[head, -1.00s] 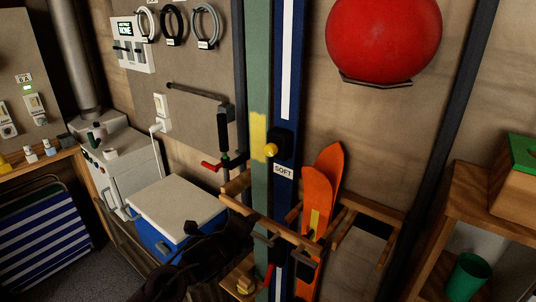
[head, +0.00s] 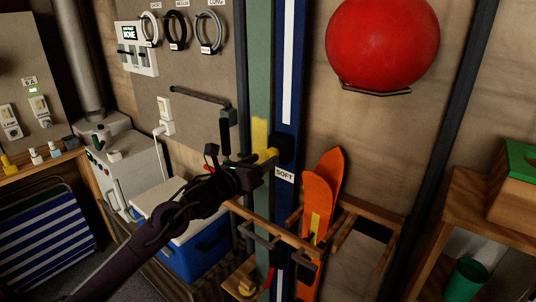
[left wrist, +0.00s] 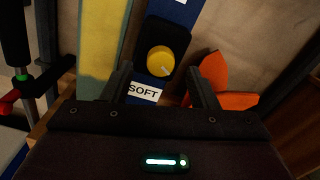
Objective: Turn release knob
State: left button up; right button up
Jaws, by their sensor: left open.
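The yellow round knob (head: 268,156) sits on a black mount (head: 284,149) on the tall blue board, just above a white SOFT label (head: 285,175). In the left wrist view, the knob (left wrist: 160,60) is ahead of my left gripper (left wrist: 158,75), with a small pale mark at its lower right. The two fingers are open, one to each lower side of the knob, and nothing is between them. In the head view, my left gripper (head: 267,170) is at the knob's lower left and partly hides it. Contact cannot be told. My right gripper is not in view.
A wooden rack (head: 280,232) crosses below the knob, with an orange pair of boards (head: 321,190) at right. A black-handled lever (head: 225,130) hangs at left. A blue cooler (head: 203,250) stands below my left arm. A red ball (head: 382,42) sits upper right.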

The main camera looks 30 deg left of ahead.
aim_at(269, 156)
pick_arm(q)
jog(key=shift+w+d+p, duration=0.15)
jog(key=shift+w+p, duration=0.2)
jog(key=shift+w, duration=1.3)
jog(key=c, duration=1)
